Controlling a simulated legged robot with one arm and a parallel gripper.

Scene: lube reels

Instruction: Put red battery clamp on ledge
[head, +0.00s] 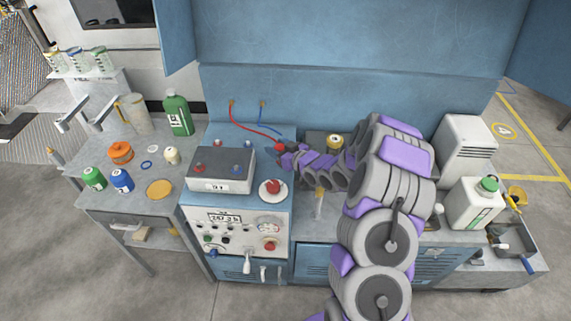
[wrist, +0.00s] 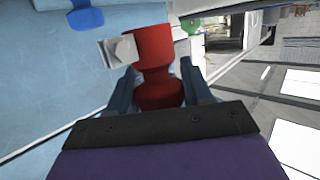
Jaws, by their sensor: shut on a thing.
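My gripper (wrist: 160,92) is shut on the red battery clamp (wrist: 155,50), which sits between the two fingers in the wrist view. In the head view my gripper (head: 285,158) is beside the right end of the grey battery (head: 220,169), above the blue control unit. A little of the red clamp (head: 283,147) shows there. A red cable (head: 250,130) runs from the blue back wall down to it. A blue cable (head: 264,122) hangs beside it, and its lower end is partly hidden. I cannot tell for certain which surface is the ledge.
The control unit (head: 234,222) has a red knob (head: 270,188) on top, close below my gripper. A side table (head: 125,205) with bottles stands left. A white jug (head: 474,204) and a grey case (head: 464,150) stand right. My arm hides part of the bench.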

